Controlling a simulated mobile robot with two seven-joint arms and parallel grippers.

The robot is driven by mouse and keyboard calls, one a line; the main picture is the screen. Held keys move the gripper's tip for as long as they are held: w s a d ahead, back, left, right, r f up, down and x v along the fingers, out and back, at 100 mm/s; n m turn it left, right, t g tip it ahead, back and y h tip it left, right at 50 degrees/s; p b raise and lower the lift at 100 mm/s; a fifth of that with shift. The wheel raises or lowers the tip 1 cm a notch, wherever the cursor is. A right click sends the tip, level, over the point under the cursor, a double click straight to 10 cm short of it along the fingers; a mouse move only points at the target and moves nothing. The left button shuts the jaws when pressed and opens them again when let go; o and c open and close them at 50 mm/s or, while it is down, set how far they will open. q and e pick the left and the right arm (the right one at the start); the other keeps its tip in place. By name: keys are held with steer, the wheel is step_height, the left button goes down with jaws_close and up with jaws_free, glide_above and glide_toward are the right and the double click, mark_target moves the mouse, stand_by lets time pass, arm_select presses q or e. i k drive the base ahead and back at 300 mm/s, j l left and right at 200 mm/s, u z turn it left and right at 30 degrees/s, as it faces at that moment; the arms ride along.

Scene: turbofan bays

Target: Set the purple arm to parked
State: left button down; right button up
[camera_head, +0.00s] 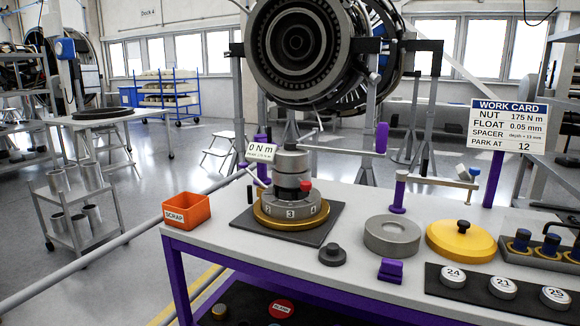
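Two things could be the purple arm, and I cannot tell which is meant. One is a grey bar with an upright purple grip (382,138), reaching right from the grey stacked fixture (291,180). The other is a purple post (399,195) carrying a grey bar (438,181) that points right to a small blue-and-tan end piece. The fixture's numbered ring (291,212) shows 2, 3 and 4 at its front. The work card (508,126) reads "PARK AT 12". Neither of my grippers is in view.
On the purple-framed bench (350,272) are an orange scrap bin (186,210), grey ring (391,236), yellow lid (461,240), dark knob (332,254), purple block (390,271) and white numbered discs on a black mat. A label at the fixture reads 0 N m. An engine (300,50) stands behind.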

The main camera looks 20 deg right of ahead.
mark_target(263, 150)
steer(key=i+j, duration=0.4)
steer(key=i+j+z, duration=0.5)
steer(key=z, duration=0.15)
steer(key=j, duration=0.1)
